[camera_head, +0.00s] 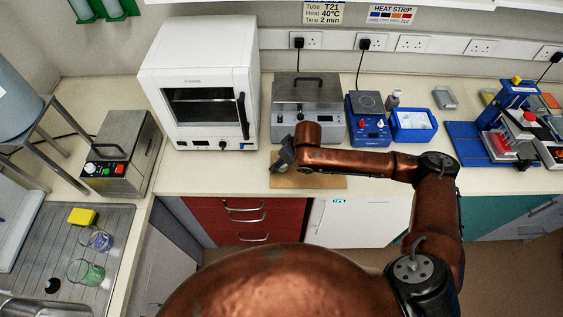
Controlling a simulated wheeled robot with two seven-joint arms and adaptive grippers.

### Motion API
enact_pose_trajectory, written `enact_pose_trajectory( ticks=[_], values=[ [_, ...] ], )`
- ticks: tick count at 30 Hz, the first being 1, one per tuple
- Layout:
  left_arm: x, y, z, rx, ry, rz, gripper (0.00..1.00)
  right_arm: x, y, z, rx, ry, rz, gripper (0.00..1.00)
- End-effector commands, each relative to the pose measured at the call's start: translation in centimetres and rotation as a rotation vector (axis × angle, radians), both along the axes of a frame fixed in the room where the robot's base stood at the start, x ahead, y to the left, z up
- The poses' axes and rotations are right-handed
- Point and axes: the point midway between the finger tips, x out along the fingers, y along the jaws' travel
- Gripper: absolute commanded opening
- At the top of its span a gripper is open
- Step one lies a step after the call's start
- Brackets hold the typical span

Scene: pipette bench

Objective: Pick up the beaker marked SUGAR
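Two glass beakers stand on the metal draining board at the left: one with a blue-violet tint (101,240) and one with a green tint (86,272). Their markings are too small to read, so I cannot tell which, if either, says SUGAR. My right gripper (281,165) is far to their right, low over a brown board on the bench's front edge. Its fingers are small and dark, and I cannot tell whether they are open or shut, or hold anything. My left gripper is not in view.
The draining board (112,262) also holds a yellow sponge (82,216) and a small black object (52,286). A metal bath (120,155), a white oven (200,85), a grey heater (308,95) and a blue hotplate (368,120) line the bench. The brown board (325,182) looks mostly bare.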

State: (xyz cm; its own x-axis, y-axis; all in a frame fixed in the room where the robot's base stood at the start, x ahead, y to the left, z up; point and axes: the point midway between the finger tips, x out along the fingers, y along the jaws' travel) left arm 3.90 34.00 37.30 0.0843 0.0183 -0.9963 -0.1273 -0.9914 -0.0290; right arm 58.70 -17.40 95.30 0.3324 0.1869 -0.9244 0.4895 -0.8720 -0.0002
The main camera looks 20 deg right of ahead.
Motion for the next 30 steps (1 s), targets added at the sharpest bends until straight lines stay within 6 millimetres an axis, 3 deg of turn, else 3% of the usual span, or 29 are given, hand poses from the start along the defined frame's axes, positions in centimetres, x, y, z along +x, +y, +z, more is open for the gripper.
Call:
enact_pose_trajectory(
  ticks=[3, 11, 30],
  values=[
    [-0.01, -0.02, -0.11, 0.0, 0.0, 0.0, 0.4, 0.39, 0.34, -1.12, 0.0, 0.0, 0.001, 0.65],
    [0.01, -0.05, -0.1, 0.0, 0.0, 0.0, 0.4, 0.52, 0.51, -1.32, 0.001, -0.001, 0.004, 0.65],
    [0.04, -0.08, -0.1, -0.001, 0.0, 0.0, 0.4, 0.51, 0.54, -1.32, 0.0, -0.001, 0.005, 0.21]
  ],
)
